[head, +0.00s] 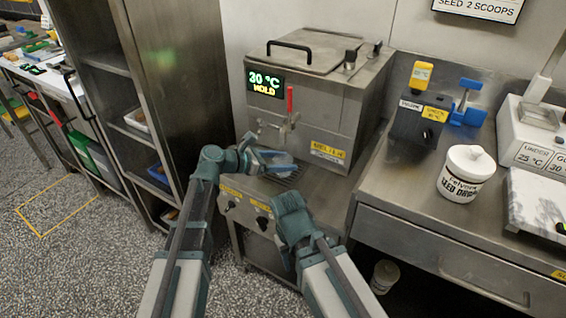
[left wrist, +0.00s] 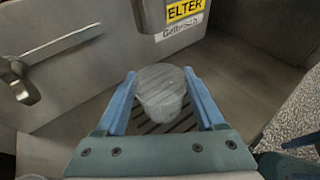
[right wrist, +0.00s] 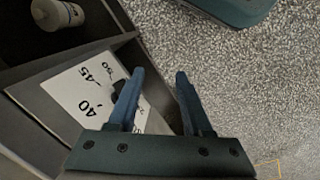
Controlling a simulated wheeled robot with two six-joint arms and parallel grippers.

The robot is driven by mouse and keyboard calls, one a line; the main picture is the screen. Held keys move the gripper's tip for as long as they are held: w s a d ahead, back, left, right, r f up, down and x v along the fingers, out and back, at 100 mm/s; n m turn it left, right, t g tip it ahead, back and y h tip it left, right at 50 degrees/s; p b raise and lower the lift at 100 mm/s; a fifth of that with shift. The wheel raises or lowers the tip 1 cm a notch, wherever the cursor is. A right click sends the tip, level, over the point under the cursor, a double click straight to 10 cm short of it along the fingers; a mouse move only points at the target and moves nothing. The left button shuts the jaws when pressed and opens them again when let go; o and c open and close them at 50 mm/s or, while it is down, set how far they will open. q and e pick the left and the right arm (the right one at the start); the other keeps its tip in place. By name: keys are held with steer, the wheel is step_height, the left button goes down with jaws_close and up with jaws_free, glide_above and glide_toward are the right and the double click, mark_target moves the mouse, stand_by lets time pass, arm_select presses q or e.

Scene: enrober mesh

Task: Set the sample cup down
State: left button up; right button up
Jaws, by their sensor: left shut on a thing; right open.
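The sample cup (left wrist: 160,95) is a small translucent cup between the blue fingers of my left gripper (left wrist: 165,85). My left gripper is shut on it. The slotted drip grate (left wrist: 150,127) shows below the cup in the left wrist view; I cannot tell whether the cup touches it. In the head view my left gripper (head: 272,158) is in front of the melter (head: 318,108), over the grate (head: 288,180) and below the red-handled tap (head: 290,105). My right gripper (right wrist: 158,85) is open and empty, low in front of the bench in the head view.
The melter display (head: 265,84) reads 30 °C HOLD. On the right counter stand a white seed tub (head: 466,173), a dark block with yellow and blue parts (head: 420,118), and a white instrument (head: 530,135). A steel shelf rack (head: 150,90) stands at left. The speckled floor (head: 80,260) is mostly clear.

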arm_select(q)
steer(key=o, duration=1.3)
steer(key=shift+f, duration=0.15)
steer(key=shift+a+r, duration=0.1)
steer(key=shift+r, duration=0.25)
steer(key=p+v, duration=0.4)
steer(key=v, duration=0.7)
steer(key=shift+s+a, duration=0.15)
steer(key=shift+a, duration=0.2)
steer(key=shift+f, duration=0.1)
